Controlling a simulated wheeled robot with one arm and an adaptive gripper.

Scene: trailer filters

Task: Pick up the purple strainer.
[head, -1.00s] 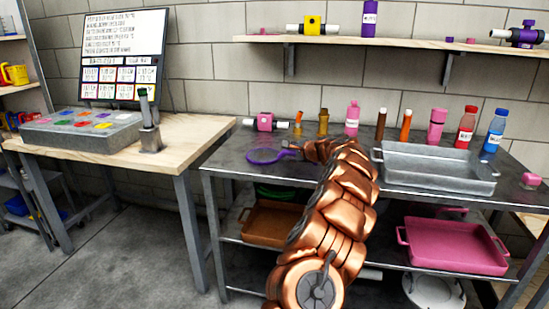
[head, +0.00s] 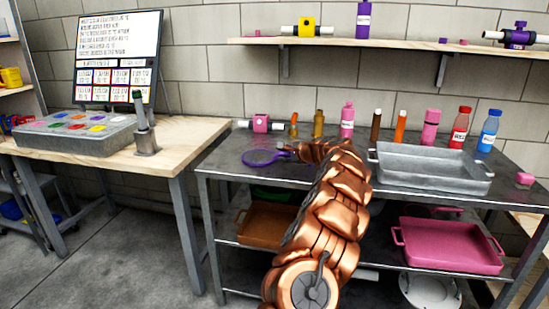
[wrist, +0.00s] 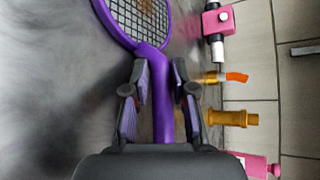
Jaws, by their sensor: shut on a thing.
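The purple strainer (head: 264,157) has a round rim with a dark mesh and a purple handle. In the head view it is at the left part of the metal table (head: 232,170), just beyond the end of my copper arm. In the wrist view the strainer (wrist: 133,22) reaches up and left, with its handle running between the fingers. My gripper (wrist: 160,85) is shut on the handle, one finger on each side. In the head view my gripper (head: 291,149) is small and partly hidden by my arm. I cannot tell whether the strainer touches the tabletop.
A pink valve piece (head: 261,124), an amber fitting (head: 318,124) and a pink bottle (head: 347,120) stand behind the strainer. A grey metal tray (head: 430,180) lies to the right. A wooden table (head: 180,140) stands to the left, with a gap between the tables.

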